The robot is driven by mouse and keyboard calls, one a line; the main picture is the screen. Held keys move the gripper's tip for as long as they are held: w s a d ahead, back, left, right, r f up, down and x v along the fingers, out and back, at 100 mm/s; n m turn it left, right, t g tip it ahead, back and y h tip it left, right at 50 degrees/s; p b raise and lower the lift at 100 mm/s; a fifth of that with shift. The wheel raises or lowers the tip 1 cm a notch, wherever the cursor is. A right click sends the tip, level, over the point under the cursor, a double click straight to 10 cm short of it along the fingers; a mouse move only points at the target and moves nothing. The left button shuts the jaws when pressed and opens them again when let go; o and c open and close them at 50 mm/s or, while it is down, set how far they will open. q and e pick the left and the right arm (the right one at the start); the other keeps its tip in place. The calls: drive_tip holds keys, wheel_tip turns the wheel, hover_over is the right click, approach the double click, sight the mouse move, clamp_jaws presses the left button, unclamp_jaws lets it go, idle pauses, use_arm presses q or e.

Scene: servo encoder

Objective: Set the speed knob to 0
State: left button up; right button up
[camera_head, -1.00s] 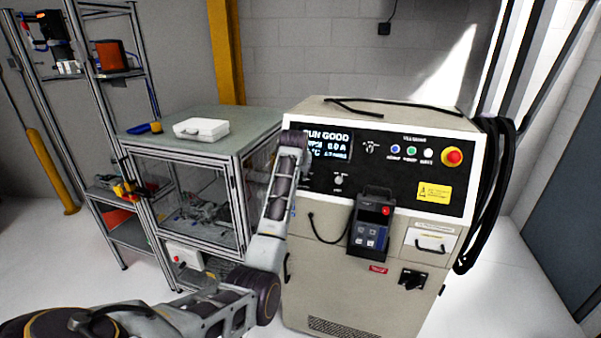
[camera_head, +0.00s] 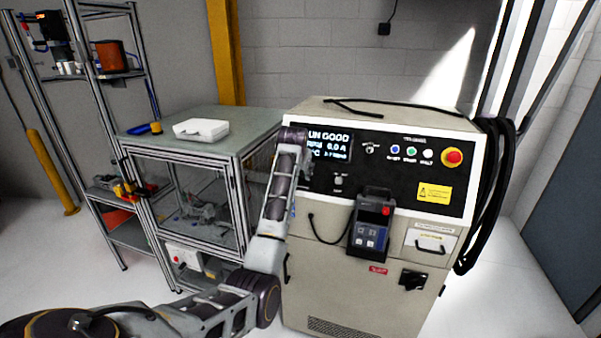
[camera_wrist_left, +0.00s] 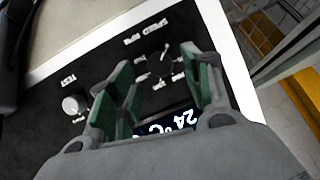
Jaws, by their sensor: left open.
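The speed knob (camera_wrist_left: 160,66) is dark and round, with white marks around it, on the black control panel. In the wrist view its label reads upside down. My right gripper is out of view.
The display (camera_head: 334,147) is partly covered by my arm. A test knob (camera_wrist_left: 75,104) sits beside the speed knob. Buttons and a red emergency stop (camera_head: 453,157) are farther right. A handheld pendant (camera_head: 371,222) hangs on the cabinet front. A glass-sided bench (camera_head: 185,150) stands left.

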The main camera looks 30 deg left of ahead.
use_arm(q)
drive_tip(key=v, duration=0.9)
drive_tip(key=shift+s+r, duration=0.2)
drive_tip(key=shift+r, duration=0.05)
drive_tip(key=shift+d+f, duration=0.1)
